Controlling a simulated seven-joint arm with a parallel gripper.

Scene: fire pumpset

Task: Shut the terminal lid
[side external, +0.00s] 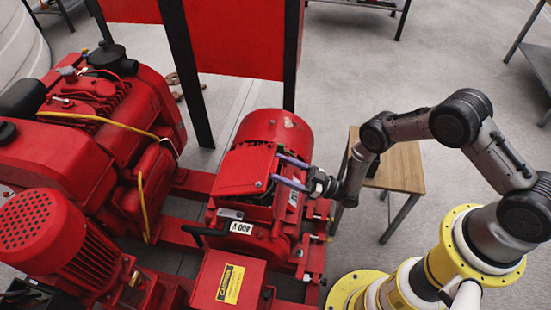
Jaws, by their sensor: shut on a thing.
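The terminal lid (246,171) is a red, roughly square plate with a small screw near its lower right corner. It sits tilted over the terminal box of the red motor (275,127), with a dark gap under its lower edge. My gripper (277,168) reaches in from the right, its two pale purple fingers at the lid's right edge. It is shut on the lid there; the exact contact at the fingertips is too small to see.
A red engine (90,125) with a yellow hose stands on the left. A finned red motor (65,245) is at lower left. A red box with a yellow caution label (230,284) is in front. A wooden stool (402,168) stands behind my arm. Open floor lies behind.

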